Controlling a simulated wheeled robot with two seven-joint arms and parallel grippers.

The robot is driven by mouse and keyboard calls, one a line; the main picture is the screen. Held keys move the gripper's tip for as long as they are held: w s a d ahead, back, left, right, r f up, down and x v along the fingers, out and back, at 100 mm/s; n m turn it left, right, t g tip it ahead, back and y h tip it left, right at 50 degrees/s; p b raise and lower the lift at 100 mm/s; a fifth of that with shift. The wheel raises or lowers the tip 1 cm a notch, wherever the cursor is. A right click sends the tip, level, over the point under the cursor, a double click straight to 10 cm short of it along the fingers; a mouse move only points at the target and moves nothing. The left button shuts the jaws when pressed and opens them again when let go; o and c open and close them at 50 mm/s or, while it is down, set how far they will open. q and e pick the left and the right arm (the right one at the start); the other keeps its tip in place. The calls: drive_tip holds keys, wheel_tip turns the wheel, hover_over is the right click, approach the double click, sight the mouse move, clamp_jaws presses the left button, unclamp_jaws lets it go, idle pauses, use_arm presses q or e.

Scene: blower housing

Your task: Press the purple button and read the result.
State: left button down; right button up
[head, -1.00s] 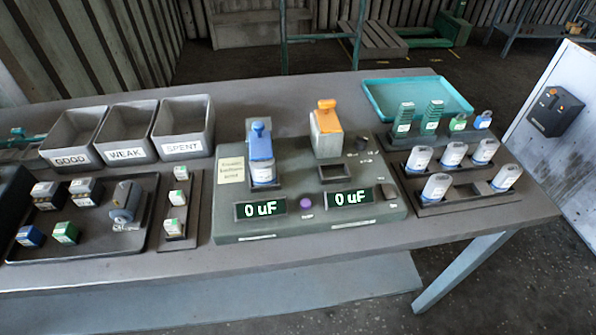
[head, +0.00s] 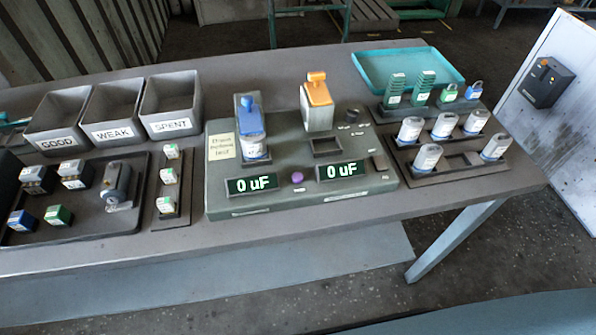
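The purple button (head: 297,178) sits on the front of the grey-green tester (head: 222,208), between two displays. The left display (head: 251,184) and the right display (head: 342,171) both read "0 uF". A white capacitor (head: 254,151) stands in the left socket under the blue clamp (head: 249,117). The orange clamp (head: 317,92) stands over the right side, and the square socket (head: 327,146) in front of it looks empty. Neither of my grippers is in view. Nothing touches the button.
Bins marked GOOD (head: 58,143), WEAK (head: 112,133) and SPENT (head: 170,125) stand at the back left. A rack (head: 462,160) on the right holds several white capacitors. A teal tray (head: 407,58) lies at the back right. The table's front strip is clear.

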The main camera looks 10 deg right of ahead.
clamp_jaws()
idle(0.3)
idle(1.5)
